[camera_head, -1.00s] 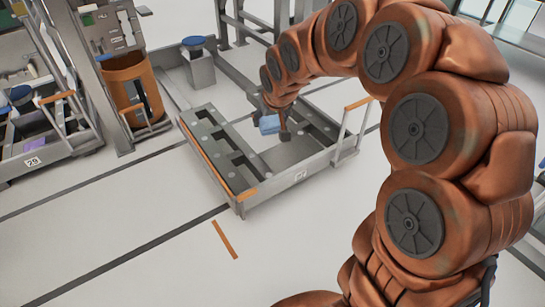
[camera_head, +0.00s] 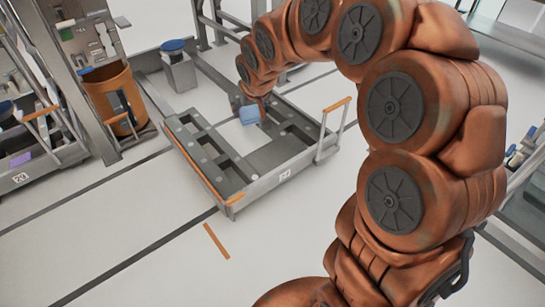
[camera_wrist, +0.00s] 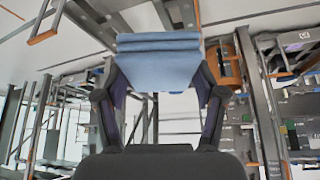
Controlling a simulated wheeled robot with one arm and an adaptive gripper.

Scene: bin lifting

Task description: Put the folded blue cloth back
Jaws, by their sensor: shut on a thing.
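The folded blue cloth (camera_head: 249,115) is in my gripper, above the low grey cart (camera_head: 200,129). In the wrist view the cloth (camera_wrist: 158,62) spans the gap between the two dark fingers of my gripper (camera_wrist: 160,88), its folded layers showing along the upper edge. The fingers are shut on its two sides. In the head view the cloth hides part of the cart, and the fingers are too small to make out. I cannot tell how high the cloth is above the cart.
An orange bin (camera_head: 115,97) stands left of the cart beside a grey post. A grey pedestal with a blue top (camera_head: 174,46) stands behind the cart. A cart handle with an orange grip (camera_head: 337,105) rises at its right.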

